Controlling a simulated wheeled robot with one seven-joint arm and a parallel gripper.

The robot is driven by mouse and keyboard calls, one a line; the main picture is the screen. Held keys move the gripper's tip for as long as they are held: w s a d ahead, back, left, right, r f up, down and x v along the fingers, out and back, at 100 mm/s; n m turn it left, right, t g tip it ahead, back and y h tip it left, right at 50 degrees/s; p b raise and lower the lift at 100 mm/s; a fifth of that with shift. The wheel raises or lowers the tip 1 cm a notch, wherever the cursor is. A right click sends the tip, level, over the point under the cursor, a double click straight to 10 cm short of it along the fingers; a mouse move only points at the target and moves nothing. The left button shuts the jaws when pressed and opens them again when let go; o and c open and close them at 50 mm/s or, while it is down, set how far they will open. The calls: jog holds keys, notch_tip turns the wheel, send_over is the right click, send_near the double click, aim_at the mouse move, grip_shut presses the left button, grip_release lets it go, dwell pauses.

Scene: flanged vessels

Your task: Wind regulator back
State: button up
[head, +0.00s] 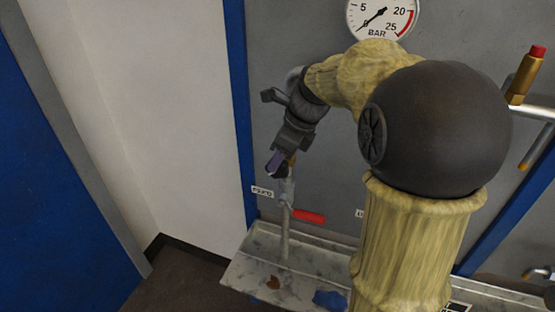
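My gripper (280,165) hangs at the end of my arm, left of centre, in front of the grey panel. It is dark, with a purplish part at its tip. A small brass-coloured piece (291,160) shows beside the fingertips, above a vertical grey pipe (285,238). I cannot tell whether the gripper touches it or whether it belongs to the regulator. No regulator is clearly recognisable; the gripper and arm cover part of this area. The finger gap is too small to judge. A round BAR gauge (382,18) sits above, its needle pointing lower left near the scale's low end.
A red lever handle (309,216) sticks out right from the pipe below my gripper. A stained metal tray (250,270) lies beneath. A brass fitting with a red cap (526,74) stands upper right. A white wall (150,110) stands left, with open space before it.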

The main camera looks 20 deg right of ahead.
jog(key=shift+w+a+f, duration=0.1)
jog(key=shift+a+f, duration=0.05)
jog(key=shift+f, duration=0.3)
jog(key=shift+c, duration=0.4)
grip_shut()
jog(key=shift+w+a+r+h+p, duration=0.1)
jog(key=shift+r+h+p, duration=0.2)
jog(key=shift+p, duration=0.8)
